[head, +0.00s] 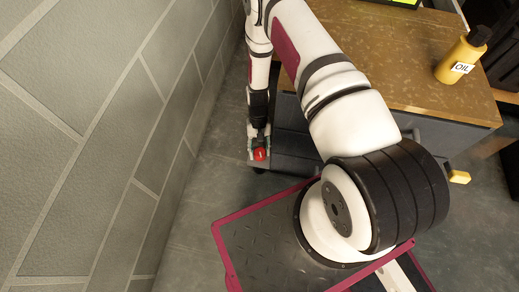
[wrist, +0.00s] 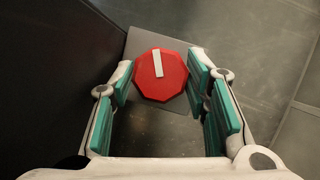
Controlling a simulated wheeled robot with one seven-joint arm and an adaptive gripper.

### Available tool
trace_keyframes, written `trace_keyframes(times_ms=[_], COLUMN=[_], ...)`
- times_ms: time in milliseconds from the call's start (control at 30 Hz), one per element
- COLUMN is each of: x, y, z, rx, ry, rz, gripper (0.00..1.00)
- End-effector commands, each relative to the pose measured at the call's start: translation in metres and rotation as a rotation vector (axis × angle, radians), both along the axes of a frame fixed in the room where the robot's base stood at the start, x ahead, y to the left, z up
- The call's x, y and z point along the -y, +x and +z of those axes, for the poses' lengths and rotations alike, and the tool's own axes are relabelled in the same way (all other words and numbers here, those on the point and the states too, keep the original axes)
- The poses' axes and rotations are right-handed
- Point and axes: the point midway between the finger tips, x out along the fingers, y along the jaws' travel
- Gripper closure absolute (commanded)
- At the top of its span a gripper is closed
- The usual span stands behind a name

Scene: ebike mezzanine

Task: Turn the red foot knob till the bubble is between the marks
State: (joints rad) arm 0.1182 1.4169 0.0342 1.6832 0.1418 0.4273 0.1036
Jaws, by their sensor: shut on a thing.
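The red foot knob (wrist: 167,84) is a red many-sided knob with a white stripe on top. In the wrist view it sits between the two teal finger pads of my gripper (wrist: 160,80), which is shut on it. The stripe points nearly straight up in that view, tilted slightly left. In the head view the red knob (head: 260,154) shows small, low beside the cabinet, with my gripper (head: 259,140) at it. The bubble and its marks are not visible in either view.
A grey cabinet with a brown speckled top (head: 400,50) stands right of my gripper. A yellow oil bottle (head: 458,60) stands on it. A grey block wall (head: 90,120) is close on the left. A grey plate (wrist: 140,45) lies under the knob. Open floor shows at the wrist view's right.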

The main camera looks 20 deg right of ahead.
Motion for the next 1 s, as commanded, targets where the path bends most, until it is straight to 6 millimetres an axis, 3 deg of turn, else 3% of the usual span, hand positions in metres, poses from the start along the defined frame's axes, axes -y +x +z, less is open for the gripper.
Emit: trace_keyframes(times_ms=[600,633,700,1000], x=[0.0003,0.0003,0.0003,0.0019], y=[0.0,0.0,0.0,-0.0008], z=[-0.0004,-0.0004,-0.0004,-0.0001], rx=[0.001,0.001,0.001,-0.002], ry=[0.0,0.0,0.0,-0.002], rz=[-0.043,-0.043,-0.042,-0.042], gripper=[0.85,0.55,0.39,0.37])
